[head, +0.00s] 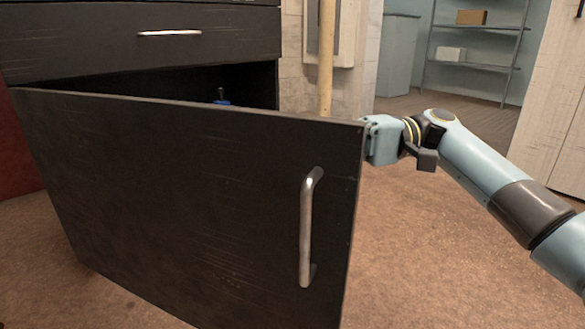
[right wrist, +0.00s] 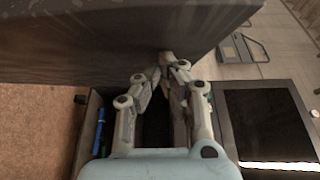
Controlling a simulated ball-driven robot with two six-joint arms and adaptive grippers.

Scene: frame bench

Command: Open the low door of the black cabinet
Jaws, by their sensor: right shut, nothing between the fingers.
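The black cabinet (head: 120,50) stands at the left in the head view, with its low door (head: 190,190) swung partly open toward me. A vertical metal handle (head: 307,228) sits near the door's free edge. My right gripper (right wrist: 168,62) is shut and empty. In the right wrist view its fingertips are close to the dark face of the door (right wrist: 90,35); I cannot tell whether they touch. In the head view the gripper body (head: 382,140) is at the door's upper free corner, and the fingers are hidden behind the door. My left gripper is in neither view.
A closed drawer with a bar handle (head: 170,32) is above the door opening. A small blue object (head: 221,102) shows inside the cabinet. A wooden pole (head: 326,60) stands behind the door. Brown floor (head: 430,260) is clear right of the door.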

